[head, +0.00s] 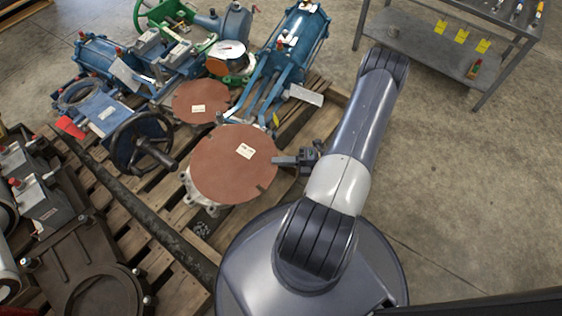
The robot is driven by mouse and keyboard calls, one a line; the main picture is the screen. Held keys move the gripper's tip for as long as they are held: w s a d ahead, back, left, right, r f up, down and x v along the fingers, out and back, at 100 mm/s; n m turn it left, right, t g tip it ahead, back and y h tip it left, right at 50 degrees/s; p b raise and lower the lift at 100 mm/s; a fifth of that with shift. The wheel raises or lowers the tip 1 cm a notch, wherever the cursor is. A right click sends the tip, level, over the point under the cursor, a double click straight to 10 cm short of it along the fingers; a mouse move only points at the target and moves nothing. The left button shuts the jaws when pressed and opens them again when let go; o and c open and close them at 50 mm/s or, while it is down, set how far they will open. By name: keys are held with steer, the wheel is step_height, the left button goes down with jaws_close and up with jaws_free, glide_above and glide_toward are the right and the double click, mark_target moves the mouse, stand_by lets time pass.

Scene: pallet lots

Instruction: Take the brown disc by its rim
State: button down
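A large brown disc (225,172) with a white label lies flat on a pale metal flange part (200,196) on the wooden pallet. A second, smaller-looking brown disc (190,95) with a white label lies just behind it. My gripper (277,160) points left at the right rim of the nearer disc, with its tip at or just over that edge. Its fingers are small and seen from above, so I cannot tell whether they are open or shut, or touching the rim.
Blue cylinder machinery (298,35) stands behind the discs. A black handwheel (142,142) is to their left, and grey equipment (40,195) sits at the far left. A metal workbench (430,40) stands at the upper right. The concrete floor on the right is clear.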

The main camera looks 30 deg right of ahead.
step_height(320, 180, up, 8)
steer(key=p, duration=0.5)
steer(key=shift+r+p, duration=0.25)
steer(key=shift+p, duration=0.05)
stand_by(0.5)
